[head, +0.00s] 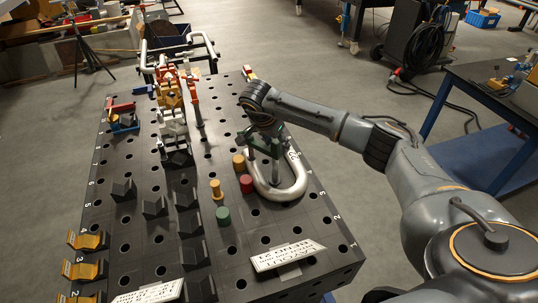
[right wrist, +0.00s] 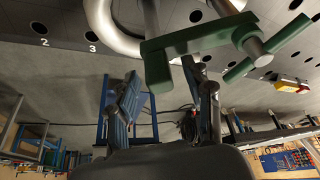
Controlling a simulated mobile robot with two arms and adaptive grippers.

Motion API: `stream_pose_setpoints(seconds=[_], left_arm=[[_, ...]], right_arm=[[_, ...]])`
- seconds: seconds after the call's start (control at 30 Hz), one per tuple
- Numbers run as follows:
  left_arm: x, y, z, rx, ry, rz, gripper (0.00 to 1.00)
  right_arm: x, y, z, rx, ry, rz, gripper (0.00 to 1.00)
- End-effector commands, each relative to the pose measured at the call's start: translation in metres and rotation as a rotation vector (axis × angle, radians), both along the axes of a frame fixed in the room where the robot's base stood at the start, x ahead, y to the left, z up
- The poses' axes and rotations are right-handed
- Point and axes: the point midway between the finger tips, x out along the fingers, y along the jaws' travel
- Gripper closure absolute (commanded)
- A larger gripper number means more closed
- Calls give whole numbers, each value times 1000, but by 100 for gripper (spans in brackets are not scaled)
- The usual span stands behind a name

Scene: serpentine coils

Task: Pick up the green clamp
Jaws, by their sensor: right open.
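The green clamp (head: 259,145) stands by the bent metal tube (head: 291,189) on the dark perforated table. In the right wrist view the clamp (right wrist: 196,40) fills the upper middle, with a metal spindle on it and the tube behind it. My right gripper (head: 265,127) is at the clamp, coming from the right. In the right wrist view its two fingers (right wrist: 160,80) are apart, and a green part of the clamp shows between their tips. I cannot tell whether they touch it. My left gripper is not in view.
Yellow, red and green cylinders (head: 223,215) stand left of the tube. Black angled blocks (head: 154,206) run down the table's middle, with red-handled clamps (head: 194,96) farther back. A white label plate (head: 287,255) lies near the front. Yellow holders (head: 84,270) line the left edge.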

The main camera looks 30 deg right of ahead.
Motion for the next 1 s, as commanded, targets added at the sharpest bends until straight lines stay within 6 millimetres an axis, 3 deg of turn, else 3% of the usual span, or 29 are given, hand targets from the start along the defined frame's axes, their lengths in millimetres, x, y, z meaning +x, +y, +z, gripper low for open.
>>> stream_pose_setpoints(seconds=[0.17, 0.4, 1.0], left_arm=[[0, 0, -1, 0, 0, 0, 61], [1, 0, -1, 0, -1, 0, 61], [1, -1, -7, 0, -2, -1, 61]], right_arm=[[0, 0, 0, 0, -1, 0, 51], [0, 0, 0, 0, -1, 0, 100], [2, 0, 8, 1, -9, 0, 100]])
